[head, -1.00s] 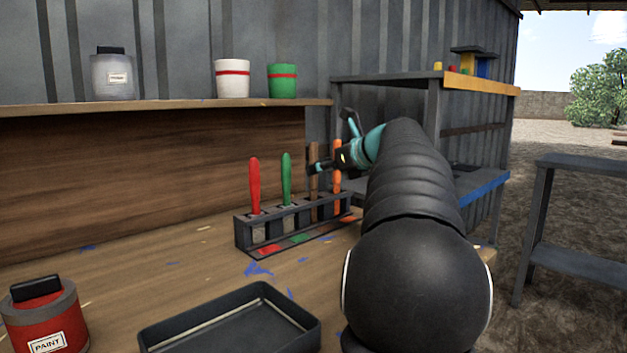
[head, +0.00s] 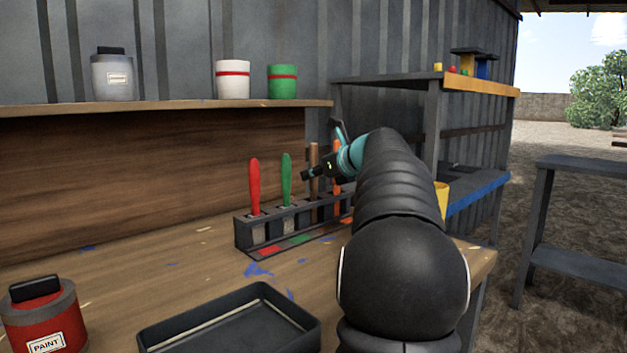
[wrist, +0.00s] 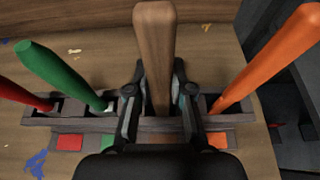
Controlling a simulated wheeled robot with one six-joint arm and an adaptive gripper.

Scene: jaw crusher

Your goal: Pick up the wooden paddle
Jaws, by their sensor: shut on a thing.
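The wooden paddle (wrist: 155,50) has a plain brown handle. It stands upright in a slot of the dark rack (head: 262,232), between the green handle and the orange handle. In the wrist view, my gripper (wrist: 160,92) has one finger on each side of the wooden handle and is shut on it. In the head view, my gripper (head: 312,174) is at the handle (head: 313,155) from the right, partly hidden by my arm. The paddle's lower end is hidden in the rack.
A red handle (head: 255,185), a green handle (head: 286,178) and an orange handle (wrist: 270,60) stand in the same rack. A black tray (head: 230,320) and a red paint can (head: 44,318) are on the bench. Cups and a grey can (head: 112,78) stand on the shelf above.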

